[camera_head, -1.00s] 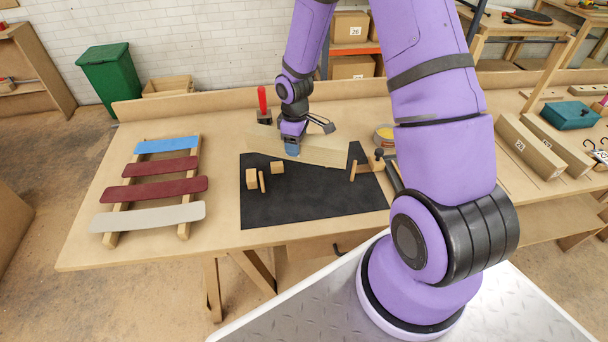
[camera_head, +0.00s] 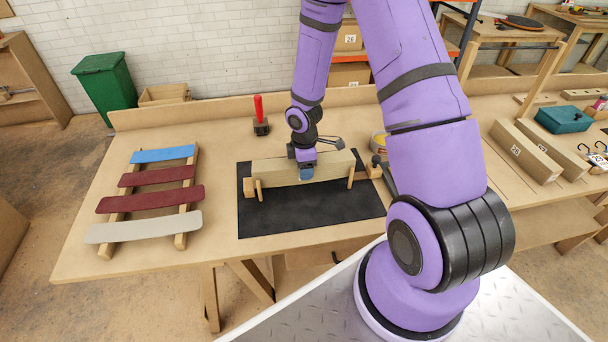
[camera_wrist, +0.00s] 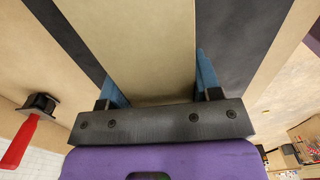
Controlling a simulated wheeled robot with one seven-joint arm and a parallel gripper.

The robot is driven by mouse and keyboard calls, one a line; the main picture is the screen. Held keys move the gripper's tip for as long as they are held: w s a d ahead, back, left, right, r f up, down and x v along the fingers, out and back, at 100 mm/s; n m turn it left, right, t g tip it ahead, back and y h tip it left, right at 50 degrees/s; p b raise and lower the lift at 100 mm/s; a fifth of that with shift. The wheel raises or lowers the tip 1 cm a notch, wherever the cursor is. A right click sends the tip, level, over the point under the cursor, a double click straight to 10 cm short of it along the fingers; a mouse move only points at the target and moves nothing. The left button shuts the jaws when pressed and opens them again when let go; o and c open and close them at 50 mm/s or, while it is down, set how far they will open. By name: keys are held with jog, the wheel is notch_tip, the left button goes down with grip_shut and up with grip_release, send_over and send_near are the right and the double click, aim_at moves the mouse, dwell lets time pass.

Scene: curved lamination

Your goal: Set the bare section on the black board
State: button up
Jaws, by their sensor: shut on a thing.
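The bare section (camera_head: 274,171) is a long pale wooden piece lying left to right along the far part of the black board (camera_head: 310,212). My gripper (camera_head: 306,174) is shut on it near its middle, from above. In the wrist view, the section (camera_wrist: 140,50) sits between the two blue fingers (camera_wrist: 158,85), with dark board on both sides. Upright wooden pegs stand at its near side, one at the left (camera_head: 258,190) and one at the right (camera_head: 350,178). I cannot tell whether its underside touches the board.
A wooden block with a dark knob (camera_head: 375,167) is at the board's right. A red-handled tool (camera_head: 260,116) stands behind, and a tin (camera_head: 379,141) is at the back right. A rack with blue, maroon and grey curved boards (camera_head: 150,197) is at the left.

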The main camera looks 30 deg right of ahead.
jog(key=shift+f, duration=1.7)
jog(key=shift+f, duration=0.15)
jog(key=o, duration=1.3)
